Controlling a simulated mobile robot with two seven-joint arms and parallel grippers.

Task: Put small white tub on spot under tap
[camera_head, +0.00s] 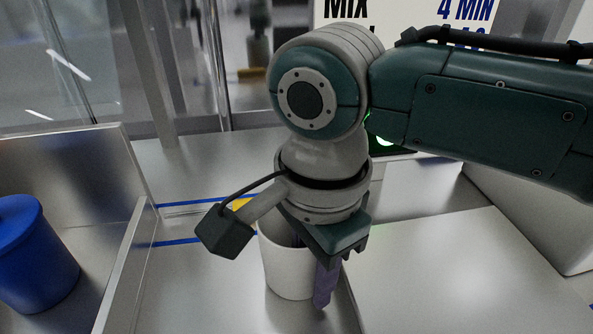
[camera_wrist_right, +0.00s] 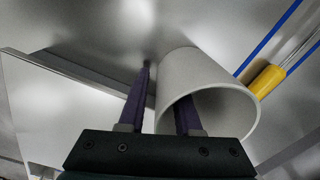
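The small white tub (camera_head: 284,268) stands upright on the metal counter at the middle bottom of the head view. My right gripper (camera_head: 312,272) points down at its right-hand rim. One purple finger is inside the tub and the other is outside. In the right wrist view, the tub (camera_wrist_right: 208,82) lies between and beyond the fingers of my right gripper (camera_wrist_right: 163,85), with its mouth toward the camera. The fingers stand apart around the wall, with small gaps showing. The tap and the spot under it are not seen. My left gripper is not in view.
A blue lidded container (camera_head: 35,262) stands at the far left behind a raised metal divider (camera_head: 128,262). A raised metal surface (camera_head: 455,275) lies right of the tub. A yellow-handled tool (camera_wrist_right: 266,80) lies behind the tub near blue lines. A sign (camera_head: 345,12) stands at the back.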

